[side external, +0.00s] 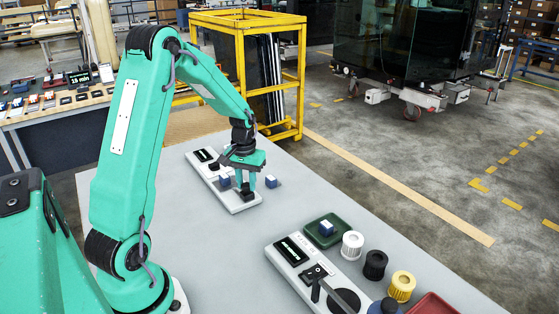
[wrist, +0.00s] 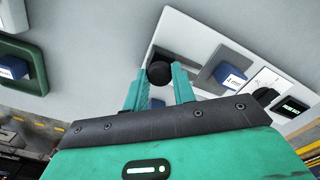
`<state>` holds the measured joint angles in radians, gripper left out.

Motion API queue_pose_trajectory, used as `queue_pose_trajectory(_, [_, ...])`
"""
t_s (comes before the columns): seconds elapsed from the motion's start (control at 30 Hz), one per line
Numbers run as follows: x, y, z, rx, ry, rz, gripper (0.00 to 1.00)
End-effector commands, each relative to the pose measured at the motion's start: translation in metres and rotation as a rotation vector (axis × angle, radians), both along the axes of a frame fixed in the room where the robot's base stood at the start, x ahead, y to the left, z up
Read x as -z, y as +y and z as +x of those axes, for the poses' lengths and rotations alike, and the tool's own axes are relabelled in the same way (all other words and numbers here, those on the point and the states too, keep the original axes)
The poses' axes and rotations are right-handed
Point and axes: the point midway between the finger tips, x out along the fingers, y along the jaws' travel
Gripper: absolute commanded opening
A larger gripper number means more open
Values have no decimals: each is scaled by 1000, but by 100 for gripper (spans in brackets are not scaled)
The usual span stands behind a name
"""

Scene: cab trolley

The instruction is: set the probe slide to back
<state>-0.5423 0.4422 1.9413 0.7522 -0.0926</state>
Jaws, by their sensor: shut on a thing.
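The probe slide appears to be on the white panel (side external: 236,209) at the far part of the grey table; the panel also shows in the wrist view (wrist: 187,34). A round black knob (wrist: 159,73) sits near one end of this panel. My gripper (wrist: 159,82) is shut on the knob, with one teal finger on each side. In the side view my gripper (side external: 245,184) points down at the panel's near end.
A blue block with a white label (wrist: 229,75) sits by the panel's middle. A second panel (side external: 291,262) is nearer. The table's left middle is clear.

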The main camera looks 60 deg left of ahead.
Motion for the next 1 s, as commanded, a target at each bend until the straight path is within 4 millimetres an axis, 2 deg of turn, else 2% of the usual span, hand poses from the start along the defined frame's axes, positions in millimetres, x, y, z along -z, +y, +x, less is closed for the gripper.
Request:
queue_pose_trajectory(0.07, [-1, -6, 1, 11, 6, -3, 0])
queue_pose_trajectory(0.1, [-1, -6, 1, 11, 7, -4, 32])
queue_pose_trajectory(0.2, [-1, -6, 1, 10, 7, -4, 48])
queue_pose_trajectory(0.5, [-1, -4, 0, 8, 5, -3, 48])
queue_pose_trajectory(0.67, [-7, -4, 1, 7, 3, -2, 48])
queue_pose_trajectory(1.0, [-47, -4, 1, 8, 2, -1, 48])
